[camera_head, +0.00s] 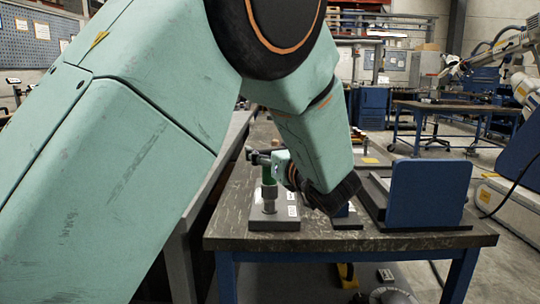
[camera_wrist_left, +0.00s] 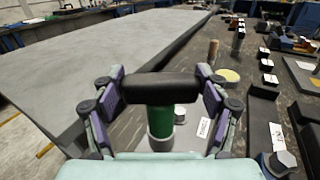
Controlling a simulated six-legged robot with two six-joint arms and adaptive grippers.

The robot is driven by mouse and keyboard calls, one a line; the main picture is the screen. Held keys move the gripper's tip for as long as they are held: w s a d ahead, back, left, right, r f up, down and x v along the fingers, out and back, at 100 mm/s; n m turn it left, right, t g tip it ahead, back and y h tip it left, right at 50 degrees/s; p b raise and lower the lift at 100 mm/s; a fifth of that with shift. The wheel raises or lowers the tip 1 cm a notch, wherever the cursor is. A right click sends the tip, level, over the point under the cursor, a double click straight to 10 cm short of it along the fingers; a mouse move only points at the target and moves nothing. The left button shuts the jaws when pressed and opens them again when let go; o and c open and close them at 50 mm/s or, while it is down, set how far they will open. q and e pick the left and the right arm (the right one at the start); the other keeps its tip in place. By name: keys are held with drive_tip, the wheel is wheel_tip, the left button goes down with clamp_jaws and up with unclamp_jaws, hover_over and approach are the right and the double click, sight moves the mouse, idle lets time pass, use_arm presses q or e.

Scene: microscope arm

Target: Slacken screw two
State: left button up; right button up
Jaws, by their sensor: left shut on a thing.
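A T-handled tool has a black crossbar and a green shaft (camera_head: 269,173), and stands upright over a grey block (camera_head: 273,223). My left gripper (camera_head: 268,159) is shut on the crossbar, which lies between its two purple-padded fingers in the left wrist view (camera_wrist_left: 161,88). The green shaft (camera_wrist_left: 160,122) hangs below the bar. In the head view, a grey metal socket (camera_head: 269,199) at its lower end meets the block. The screw under the tool is hidden, and I cannot read which number it bears. My right gripper is not in view.
A dark worktop (camera_head: 228,228) carries the block. A blue upright panel (camera_head: 427,193) stands on its right. The left wrist view shows several labelled blocks and a hex-headed bolt (camera_wrist_left: 283,159) at right. A large grey surface (camera_wrist_left: 90,60) lies at left.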

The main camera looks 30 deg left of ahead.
use_arm(q)
drive_tip(key=shift+r+p, duration=0.55)
drive_tip(key=shift+r, duration=0.9)
